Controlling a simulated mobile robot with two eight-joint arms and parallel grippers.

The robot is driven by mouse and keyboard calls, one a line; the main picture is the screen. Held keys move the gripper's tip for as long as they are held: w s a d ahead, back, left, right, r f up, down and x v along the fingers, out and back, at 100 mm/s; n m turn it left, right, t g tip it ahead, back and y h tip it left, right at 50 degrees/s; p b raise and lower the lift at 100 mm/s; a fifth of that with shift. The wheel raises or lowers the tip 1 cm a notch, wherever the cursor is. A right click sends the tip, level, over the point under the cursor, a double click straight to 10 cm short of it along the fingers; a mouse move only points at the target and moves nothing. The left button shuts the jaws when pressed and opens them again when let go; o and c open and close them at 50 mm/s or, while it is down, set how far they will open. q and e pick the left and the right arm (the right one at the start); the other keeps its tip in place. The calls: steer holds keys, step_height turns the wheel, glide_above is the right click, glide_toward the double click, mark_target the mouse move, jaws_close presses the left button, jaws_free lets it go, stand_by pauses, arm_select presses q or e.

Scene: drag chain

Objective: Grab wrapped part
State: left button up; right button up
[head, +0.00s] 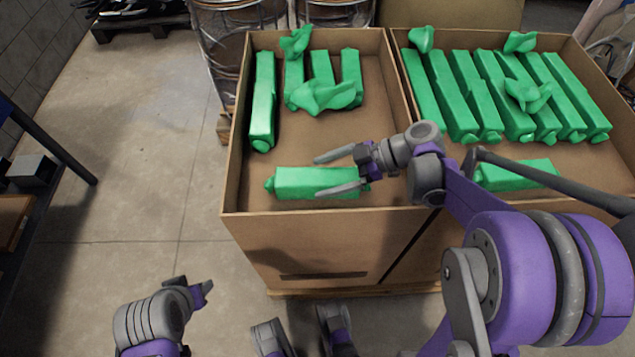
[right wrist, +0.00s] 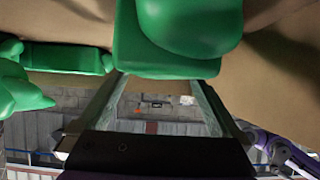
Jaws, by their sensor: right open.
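Several green wrapped parts lie in two open cardboard boxes. In the right wrist view, a green wrapped part (right wrist: 165,55) fills the top, beyond the open fingers (right wrist: 160,95). My left gripper (head: 195,293) is low at the bottom left, outside the box.
The left box's front wall (head: 310,245) and the divider beside the right box (head: 405,95) are close to my right arm. The right box holds several more green parts (head: 455,100). A dark-framed table (head: 50,140) stands at the far left. The floor (head: 150,150) between is clear.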

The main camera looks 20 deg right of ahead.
mark_target(306, 180)
steer(key=b+x, duration=0.1)
steer(key=x, duration=0.4)
steer(key=shift+w+f, duration=0.1)
steer(key=shift+w, duration=0.15)
steer(key=shift+c, duration=0.3)
jaws_close()
